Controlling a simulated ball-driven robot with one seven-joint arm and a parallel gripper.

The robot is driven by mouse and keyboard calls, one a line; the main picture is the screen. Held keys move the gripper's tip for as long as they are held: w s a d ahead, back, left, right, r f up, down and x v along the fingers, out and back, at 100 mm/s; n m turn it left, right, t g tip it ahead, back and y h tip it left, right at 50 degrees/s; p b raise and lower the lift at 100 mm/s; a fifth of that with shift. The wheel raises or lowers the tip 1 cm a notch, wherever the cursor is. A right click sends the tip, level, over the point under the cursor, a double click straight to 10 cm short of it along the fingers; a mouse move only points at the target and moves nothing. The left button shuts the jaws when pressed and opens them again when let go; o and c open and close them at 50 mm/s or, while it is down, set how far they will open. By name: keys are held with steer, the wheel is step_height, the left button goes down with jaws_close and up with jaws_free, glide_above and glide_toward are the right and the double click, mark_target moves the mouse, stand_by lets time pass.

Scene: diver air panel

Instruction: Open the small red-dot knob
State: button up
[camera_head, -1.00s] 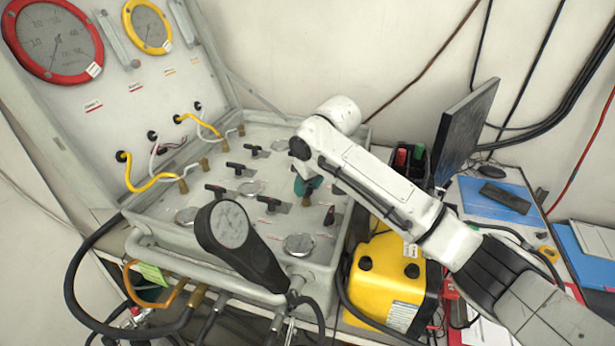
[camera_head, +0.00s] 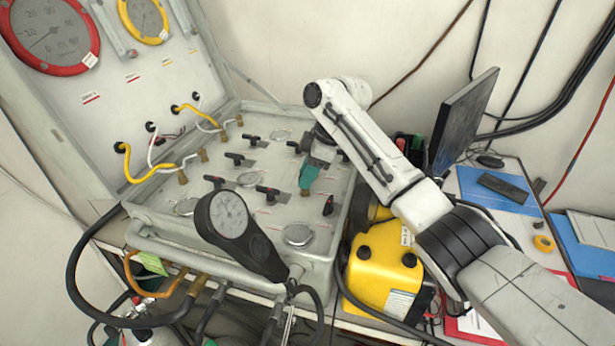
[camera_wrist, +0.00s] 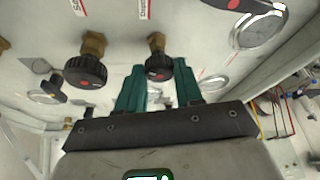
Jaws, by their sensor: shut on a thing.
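In the wrist view, the small black red-dot knob (camera_wrist: 157,69) sits on a brass stem between the teal fingertips of my gripper (camera_wrist: 159,80). The fingers are shut on it, one on each side. A larger black knob (camera_wrist: 86,69), also with a red dot and brass stem, is to its left, clear of the fingers. In the head view, my gripper (camera_head: 308,184) points down at the right part of the grey panel (camera_head: 268,214). A brass stem (camera_head: 305,192) shows just under the fingertips. The held knob itself is hidden there by my gripper.
Several black lever handles (camera_head: 268,191) stand on the panel left of my gripper. A round black gauge (camera_head: 230,217) rises at the front edge. A yellow case (camera_head: 378,275) stands to the right, below my arm. A dark monitor (camera_head: 465,120) is behind it.

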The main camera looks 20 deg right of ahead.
steer(key=shift+w+n+g+b, duration=0.1)
steer(key=shift+n+g+b, duration=0.4)
steer(key=shift+n, duration=0.6)
steer(key=shift+r, duration=0.1)
steer(key=o, duration=1)
steer(key=b+v, duration=0.2)
steer(key=v, duration=0.8)
steer(key=shift+d+r, duration=0.25)
steer(key=shift+r, duration=0.05)
